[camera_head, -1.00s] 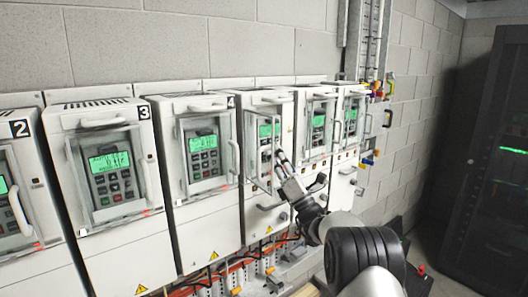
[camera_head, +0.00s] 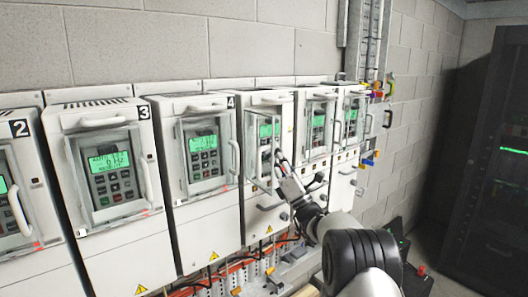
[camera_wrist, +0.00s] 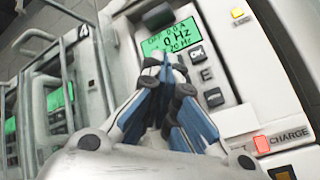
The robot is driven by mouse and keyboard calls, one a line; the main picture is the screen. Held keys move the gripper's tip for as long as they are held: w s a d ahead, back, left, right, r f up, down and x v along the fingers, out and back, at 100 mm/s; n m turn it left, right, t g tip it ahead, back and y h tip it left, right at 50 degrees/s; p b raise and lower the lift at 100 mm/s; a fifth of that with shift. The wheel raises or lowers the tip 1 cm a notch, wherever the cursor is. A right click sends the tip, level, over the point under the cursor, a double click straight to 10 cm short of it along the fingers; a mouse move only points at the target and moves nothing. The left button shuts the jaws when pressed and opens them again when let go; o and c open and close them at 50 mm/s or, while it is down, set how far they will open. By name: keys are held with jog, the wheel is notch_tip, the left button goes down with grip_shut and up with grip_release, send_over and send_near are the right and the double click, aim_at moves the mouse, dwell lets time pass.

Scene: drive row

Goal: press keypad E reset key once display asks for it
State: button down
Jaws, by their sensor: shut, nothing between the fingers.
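The keypad (camera_head: 265,140) in front of my gripper is on the drive just right of drive 4. In the wrist view its green display (camera_wrist: 170,40) reads about 0.0 A and 0 Hz, with some text hidden. A key marked OK (camera_wrist: 197,53) and a key marked E (camera_wrist: 206,74) show to the right of my fingers, with a dark key (camera_wrist: 214,97) below. My gripper (camera_head: 280,154) is shut and empty, its tips over the keypad just below the display; it also shows in the wrist view (camera_wrist: 165,68). Other keys are hidden behind the fingers; contact cannot be told.
Drive 4 (camera_head: 211,192) and drive 3 (camera_head: 110,240) stand to the left, with protruding handles and door frames. More drives (camera_head: 317,150) stand to the right. A red CHARGE lamp (camera_wrist: 262,144) is lit below the keypad. A dark cabinet (camera_head: 490,190) stands far right.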

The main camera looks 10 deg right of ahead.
jog(key=shift+s+d+b, duration=0.35)
jog(key=shift+s+b, duration=0.05)
jog(key=shift+s, duration=0.3)
jog(key=s, duration=0.1)
jog(key=s+d+b, duration=0.1)
jog(key=s, duration=0.1)
jog(key=s+d, duration=0.1)
jog(key=shift+s+d+b, duration=0.15)
jog(key=shift+d+b, duration=0.1)
jog(key=shift+b, duration=0.1)
